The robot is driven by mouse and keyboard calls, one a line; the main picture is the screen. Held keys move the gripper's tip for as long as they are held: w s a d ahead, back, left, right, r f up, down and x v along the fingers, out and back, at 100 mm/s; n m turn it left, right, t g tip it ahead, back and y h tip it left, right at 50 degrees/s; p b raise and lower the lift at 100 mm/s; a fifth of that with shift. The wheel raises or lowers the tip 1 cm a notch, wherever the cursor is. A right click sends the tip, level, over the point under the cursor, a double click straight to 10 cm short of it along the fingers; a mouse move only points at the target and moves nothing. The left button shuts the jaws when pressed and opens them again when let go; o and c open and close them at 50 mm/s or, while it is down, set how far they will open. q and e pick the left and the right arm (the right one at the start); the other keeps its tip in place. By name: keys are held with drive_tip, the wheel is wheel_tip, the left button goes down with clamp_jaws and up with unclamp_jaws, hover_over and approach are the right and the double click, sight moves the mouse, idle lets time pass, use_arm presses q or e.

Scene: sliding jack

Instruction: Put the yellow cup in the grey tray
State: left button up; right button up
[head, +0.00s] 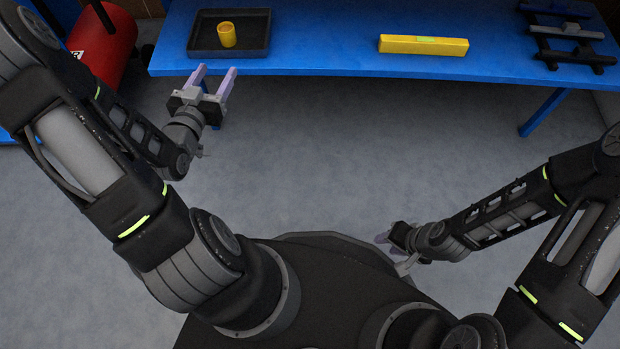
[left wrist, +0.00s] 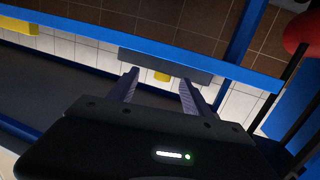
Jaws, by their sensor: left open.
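In the left wrist view a small part of the cup (left wrist: 162,76) shows below the tray's edge (left wrist: 190,72). My left gripper (head: 214,71) is open and empty, in front of the table's edge and apart from the tray and cup. Its two fingers (left wrist: 157,88) also show in the left wrist view. My right gripper (head: 385,236) is low near my base, far from the table. Its fingers are too small and partly hidden to read.
A yellow box (head: 423,45) lies on the blue table (head: 330,40) right of the middle. A black rack (head: 570,32) stands at the right end. A red cylinder (head: 103,45) is left of the table. The tabletop between tray and yellow box is clear.

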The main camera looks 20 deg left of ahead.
use_arm(q)
drive_tip(key=d+f+g+h, duration=0.4)
drive_tip(key=d+f+g, duration=0.3)
drive_tip(key=d+f, duration=1.05)
drive_tip(key=s+d+f+g+h, duration=0.1)
drive_tip(key=s+d+f+g, duration=0.3)
drive_tip(key=s+d, duration=0.3)
drive_tip(key=s+d+f+g+h, duration=0.1)
drive_tip(key=s+d+f+g, duration=0.3)
drive_tip(key=s+d, duration=0.3)
drive_tip(key=shift+s+f, duration=0.5)
drive_tip(key=shift+c, duration=0.2)
